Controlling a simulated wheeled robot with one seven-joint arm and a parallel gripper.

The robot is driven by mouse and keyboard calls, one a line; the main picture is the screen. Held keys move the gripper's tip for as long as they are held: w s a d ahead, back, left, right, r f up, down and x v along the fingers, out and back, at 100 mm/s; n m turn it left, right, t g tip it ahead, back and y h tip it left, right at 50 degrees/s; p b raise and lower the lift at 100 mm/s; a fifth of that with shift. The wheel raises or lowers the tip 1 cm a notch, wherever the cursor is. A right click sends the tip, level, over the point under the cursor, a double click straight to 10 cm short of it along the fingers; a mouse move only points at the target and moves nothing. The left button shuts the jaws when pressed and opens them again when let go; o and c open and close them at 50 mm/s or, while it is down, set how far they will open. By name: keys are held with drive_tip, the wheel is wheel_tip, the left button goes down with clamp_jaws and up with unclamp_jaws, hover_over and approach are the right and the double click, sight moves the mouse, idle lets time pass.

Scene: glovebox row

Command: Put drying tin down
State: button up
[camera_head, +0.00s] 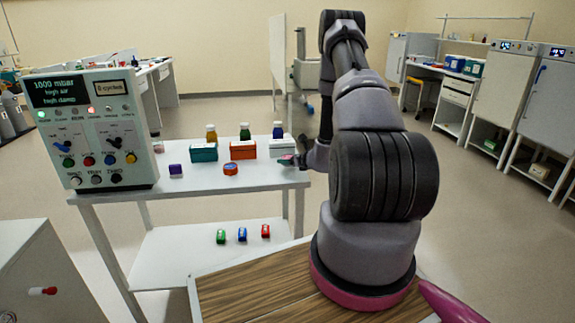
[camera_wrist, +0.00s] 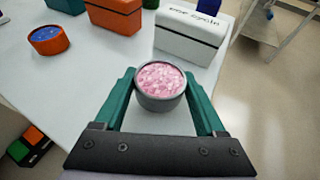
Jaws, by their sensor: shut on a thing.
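A round grey tin (camera_wrist: 160,99) with pink granules, the likely drying tin, sits between the teal fingers of my gripper (camera_wrist: 160,80) in the wrist view. My gripper is shut on it, and it is upright. It is over the right part of the white table (camera_wrist: 85,75); I cannot tell whether its base touches the top. In the head view my gripper (camera_head: 289,161) is in front of the white box (camera_head: 283,149), and the tin is too small to make out clearly.
An orange tin (camera_head: 231,169) with blue contents stands left of my gripper. A teal box (camera_head: 204,152), an orange box (camera_head: 243,150) and several bottles stand behind. A purple block (camera_head: 176,171) and a control panel (camera_head: 92,135) are further left. The table's right edge is close.

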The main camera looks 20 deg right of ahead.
drive_tip(key=shift+f, duration=1.05)
drive_tip(key=shift+f, duration=0.2)
drive_tip(key=o, duration=1.4)
drive_tip(key=shift+r, duration=0.1)
